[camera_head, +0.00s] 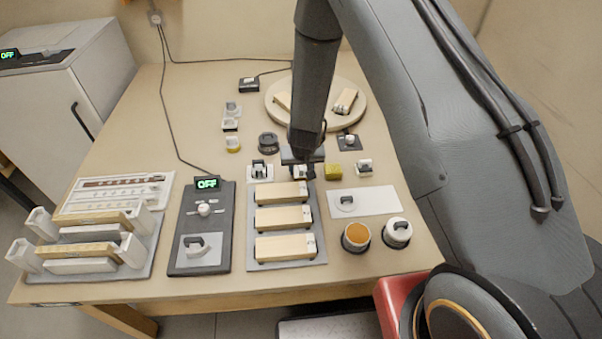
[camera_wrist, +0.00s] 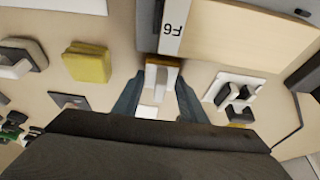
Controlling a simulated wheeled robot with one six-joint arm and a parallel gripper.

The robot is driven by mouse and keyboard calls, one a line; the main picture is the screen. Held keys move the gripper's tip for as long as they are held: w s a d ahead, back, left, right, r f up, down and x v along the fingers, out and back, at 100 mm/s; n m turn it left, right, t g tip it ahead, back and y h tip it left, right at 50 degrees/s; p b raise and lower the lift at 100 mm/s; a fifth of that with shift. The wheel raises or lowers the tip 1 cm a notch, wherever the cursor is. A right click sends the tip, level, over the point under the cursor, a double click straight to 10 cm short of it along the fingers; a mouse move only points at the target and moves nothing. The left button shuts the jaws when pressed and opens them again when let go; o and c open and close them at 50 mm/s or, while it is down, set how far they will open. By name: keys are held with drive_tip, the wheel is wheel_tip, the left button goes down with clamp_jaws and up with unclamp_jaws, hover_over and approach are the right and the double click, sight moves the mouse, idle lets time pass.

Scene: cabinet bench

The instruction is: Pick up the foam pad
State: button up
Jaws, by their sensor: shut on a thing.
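My gripper (camera_wrist: 160,103) points down at the bench, behind the row of wooden blocks. Its two grey fingers are shut on a small white piece with a tan-yellow edge (camera_wrist: 165,64). In the head view my gripper (camera_head: 303,172) mostly hides this piece, and I cannot tell if it is off the bench. A yellow block (camera_head: 333,172) that looks like foam lies just right of my gripper, apart from it. It also shows in the wrist view (camera_wrist: 87,62), left of the fingers. I cannot tell for certain which of the two is the foam pad.
A grey tray (camera_head: 250,218) of wooden blocks lies close in front of my gripper. A round board (camera_head: 278,112) is behind. Two cups stand at front right.

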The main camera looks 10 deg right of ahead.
sight(301, 166)
wheel_tip(301, 166, up, 9)
drive_tip(key=shift+f+p, duration=0.1)
drive_tip(key=shift+p, duration=1)
drive_tip(key=shift+r+p, duration=0.35)
drive_tip(key=shift+r, duration=0.25)
drive_tip(key=shift+d, duration=0.1)
